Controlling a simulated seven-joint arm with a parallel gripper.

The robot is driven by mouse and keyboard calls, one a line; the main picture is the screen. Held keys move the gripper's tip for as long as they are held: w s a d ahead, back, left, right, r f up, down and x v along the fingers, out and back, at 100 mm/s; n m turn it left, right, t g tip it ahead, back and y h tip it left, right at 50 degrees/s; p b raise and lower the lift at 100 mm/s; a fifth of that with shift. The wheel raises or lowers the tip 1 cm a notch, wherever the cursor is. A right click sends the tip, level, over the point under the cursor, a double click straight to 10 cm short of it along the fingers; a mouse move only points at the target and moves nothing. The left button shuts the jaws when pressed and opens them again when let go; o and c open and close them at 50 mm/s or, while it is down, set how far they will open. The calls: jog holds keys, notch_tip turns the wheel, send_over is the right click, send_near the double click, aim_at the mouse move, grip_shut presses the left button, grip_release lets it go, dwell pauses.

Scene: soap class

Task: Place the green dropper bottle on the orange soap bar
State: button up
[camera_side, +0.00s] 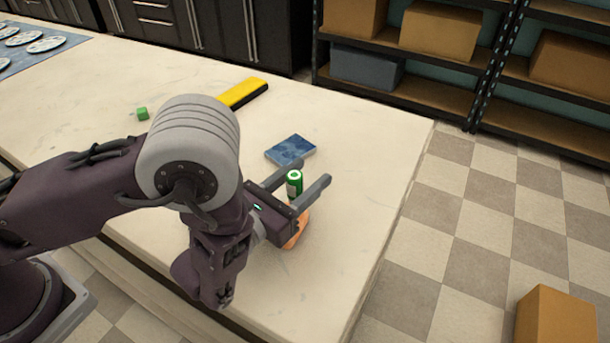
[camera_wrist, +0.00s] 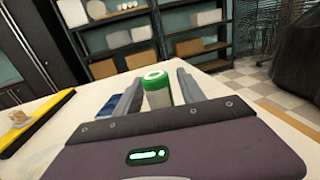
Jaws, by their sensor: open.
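The green dropper bottle (camera_side: 294,184), with a green top and a whitish band, stands upright between the fingers of my gripper (camera_side: 317,172). In the wrist view the bottle (camera_wrist: 158,91) is between the two fingers (camera_wrist: 159,78), with a gap visible on the right side. The fingers are open. The orange soap bar (camera_side: 297,236) shows partly below my gripper in the side view; the gripper covers the rest of it. The bottle's base is hidden by the gripper, so I cannot tell whether it touches the soap. The soap is not visible in the wrist view.
A blue block (camera_side: 290,150) lies beyond my fingers.

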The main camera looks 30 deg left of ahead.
aim_at(289, 190)
jog(key=shift+s+r, duration=0.1)
jog(key=shift+r, duration=0.05)
jog(key=s, duration=0.2)
jog(key=s+a, duration=0.1)
jog(key=s, duration=0.4)
jog(key=shift+s+a, duration=0.1)
jog(key=shift+a, duration=0.15)
